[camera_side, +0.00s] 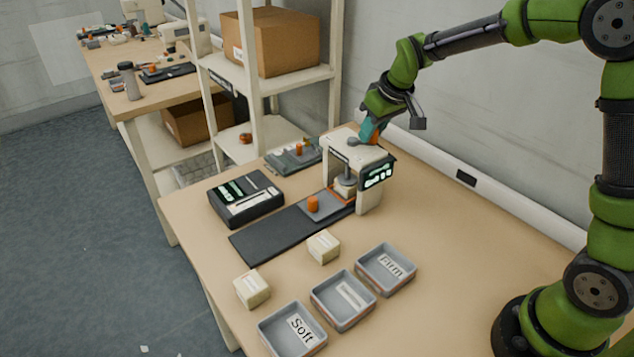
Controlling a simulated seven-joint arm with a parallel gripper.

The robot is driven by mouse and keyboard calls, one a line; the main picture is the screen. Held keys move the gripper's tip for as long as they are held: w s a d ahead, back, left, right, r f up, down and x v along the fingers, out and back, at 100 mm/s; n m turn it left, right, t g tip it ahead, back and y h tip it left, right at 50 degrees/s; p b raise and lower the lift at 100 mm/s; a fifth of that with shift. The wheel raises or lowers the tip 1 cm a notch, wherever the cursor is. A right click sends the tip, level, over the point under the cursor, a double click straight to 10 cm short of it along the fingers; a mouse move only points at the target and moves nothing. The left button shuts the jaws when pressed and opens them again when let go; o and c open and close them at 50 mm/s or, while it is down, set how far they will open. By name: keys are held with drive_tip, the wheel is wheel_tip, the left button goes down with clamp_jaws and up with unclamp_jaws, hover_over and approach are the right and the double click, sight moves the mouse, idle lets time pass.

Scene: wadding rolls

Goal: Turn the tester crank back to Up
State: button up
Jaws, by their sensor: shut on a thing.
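The tester (370,196) is a cream press with a lit green display, standing near the back right of the table. A round grey plate hangs under its head, above an orange-edged stage. My gripper (369,132) is at the top of the tester and shut on the crank, whose orange handle shows beside the teal fingers. A grey hub (353,142) shows on the tester's top just left of the fingers. The crank's arm is mostly hidden, and I cannot tell its exact angle. The display's words are too small to read.
Three grey trays, the Soft tray (268,333), a middle tray (320,302) and the Firm tray (364,268), line the front. Two cream blocks (323,247) lie behind them. A dark mat (262,238), a black device (243,197) and a shelf rack (335,60) stand left.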

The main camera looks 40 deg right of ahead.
drive_tip(key=shift+w+a, duration=0.15)
drive_tip(key=shift+w, duration=0.05)
drive_tip(key=shift+w+d+f, duration=0.1)
drive_tip(key=shift+w+d, duration=0.15)
drive_tip(key=shift+w, duration=0.25)
drive_tip(key=shift+w+d, duration=0.25)
drive_tip(key=shift+w, duration=0.25)
drive_tip(key=shift+w+a+f, duration=0.1)
drive_tip(key=shift+w+a, duration=0.05)
drive_tip(key=shift+w, duration=0.5)
drive_tip(key=shift+w+a, duration=0.1)
drive_tip(key=shift+w, duration=0.5)
drive_tip(key=shift+c, duration=0.2)
drive_tip(key=shift+w+a, duration=0.8)
drive_tip(key=shift+a, duration=0.05)
drive_tip(key=shift+w, duration=0.1)
drive_tip(key=shift+d, duration=0.1)
